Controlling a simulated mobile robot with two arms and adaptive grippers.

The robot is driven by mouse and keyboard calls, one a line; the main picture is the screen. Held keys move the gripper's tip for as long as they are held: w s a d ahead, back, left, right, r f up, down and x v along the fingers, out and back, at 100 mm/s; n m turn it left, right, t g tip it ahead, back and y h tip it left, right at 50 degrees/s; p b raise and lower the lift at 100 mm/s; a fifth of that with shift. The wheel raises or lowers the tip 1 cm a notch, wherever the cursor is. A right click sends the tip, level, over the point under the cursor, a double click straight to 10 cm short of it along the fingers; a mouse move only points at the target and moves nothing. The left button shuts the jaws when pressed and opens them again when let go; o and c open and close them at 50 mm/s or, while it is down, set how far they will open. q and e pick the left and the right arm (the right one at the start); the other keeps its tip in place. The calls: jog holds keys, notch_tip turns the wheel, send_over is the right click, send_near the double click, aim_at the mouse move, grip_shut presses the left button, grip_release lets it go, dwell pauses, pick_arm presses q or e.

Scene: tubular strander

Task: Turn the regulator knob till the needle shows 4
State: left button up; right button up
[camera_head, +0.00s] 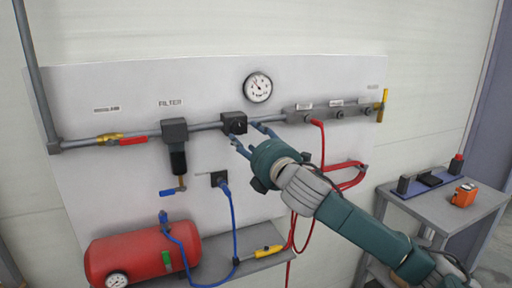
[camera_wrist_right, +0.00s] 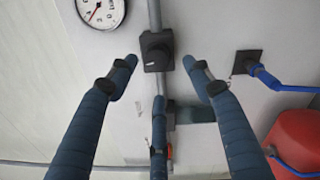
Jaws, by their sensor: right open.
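The regulator is a black block with a round knob (camera_head: 238,125) on the pipe, near the middle of the panel. In the right wrist view the knob (camera_wrist_right: 155,60) lies ahead, beyond the fingertips. The gauge (camera_head: 258,87) has a white dial and sits above and right of the regulator. Part of it shows in the right wrist view (camera_wrist_right: 101,12), with a red mark; its numbers are too small to read surely. My right gripper (camera_head: 250,137) is open and empty, its fingers spread just in front of the regulator, apparently not touching it. My left gripper is not in view.
A filter (camera_head: 175,145) hangs left of the regulator. A manifold (camera_head: 330,112) with a red hose sits to the right. A blue hose (camera_head: 233,215) and red tank (camera_head: 145,255) are below. A grey side table (camera_head: 462,210) stands at right.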

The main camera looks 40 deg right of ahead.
jog(key=shift+v, duration=3)
jog(key=shift+a, duration=0.1)
dwell(0.5)
